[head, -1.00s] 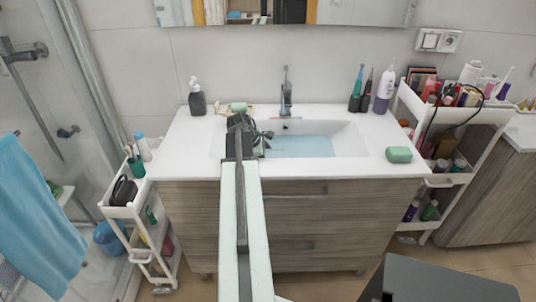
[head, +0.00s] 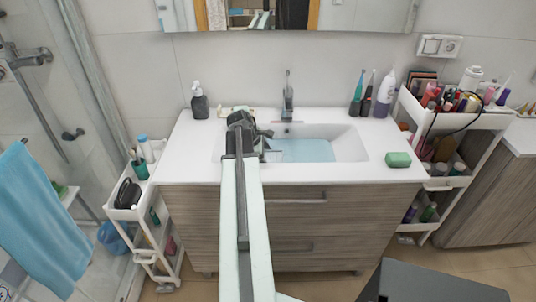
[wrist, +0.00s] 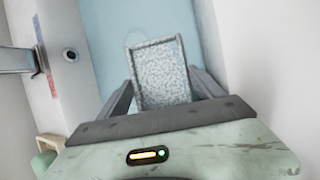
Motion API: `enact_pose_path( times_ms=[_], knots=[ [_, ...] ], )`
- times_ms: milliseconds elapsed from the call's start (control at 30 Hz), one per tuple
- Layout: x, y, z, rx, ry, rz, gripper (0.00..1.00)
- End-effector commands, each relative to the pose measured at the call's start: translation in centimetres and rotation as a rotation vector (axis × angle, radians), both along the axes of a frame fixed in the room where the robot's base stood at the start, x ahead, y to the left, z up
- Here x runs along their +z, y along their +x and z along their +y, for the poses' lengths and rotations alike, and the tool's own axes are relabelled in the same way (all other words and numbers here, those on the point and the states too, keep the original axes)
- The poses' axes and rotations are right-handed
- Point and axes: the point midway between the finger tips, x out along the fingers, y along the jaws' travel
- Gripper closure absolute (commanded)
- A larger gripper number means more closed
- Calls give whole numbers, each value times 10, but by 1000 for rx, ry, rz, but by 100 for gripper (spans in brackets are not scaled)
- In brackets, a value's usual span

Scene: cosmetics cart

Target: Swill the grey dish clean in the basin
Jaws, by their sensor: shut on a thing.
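My gripper (wrist: 163,92) is shut on the grey dish (wrist: 160,72), a speckled rectangular tray with a raised rim. In the wrist view, one finger lies on each side of the dish, and its speckled face shows. The dish is over the pale blue water of the basin (wrist: 68,25); I cannot tell whether it touches the water. In the head view, my gripper (head: 264,145) is at the left part of the basin (head: 350,143), and the dish is mostly hidden there.
The tap (head: 287,95) stands behind the basin. A green soap bar (head: 398,159) lies on the right counter. A dark soap bottle (head: 199,103) stands back left, toothbrushes (head: 361,92) back right. Crowded carts (head: 133,213) (head: 470,121) flank the vanity.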

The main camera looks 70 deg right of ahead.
Motion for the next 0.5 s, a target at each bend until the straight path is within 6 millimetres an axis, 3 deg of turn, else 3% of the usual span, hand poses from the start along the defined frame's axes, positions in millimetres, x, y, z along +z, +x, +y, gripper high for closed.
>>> enact_pose_path(
  times_ms=[33, 500],
  knots=[
    [11, 0, -1, 1, -1, 1, 61],
    [56, 0, -4, 2, -4, 3, 61]
  ],
)
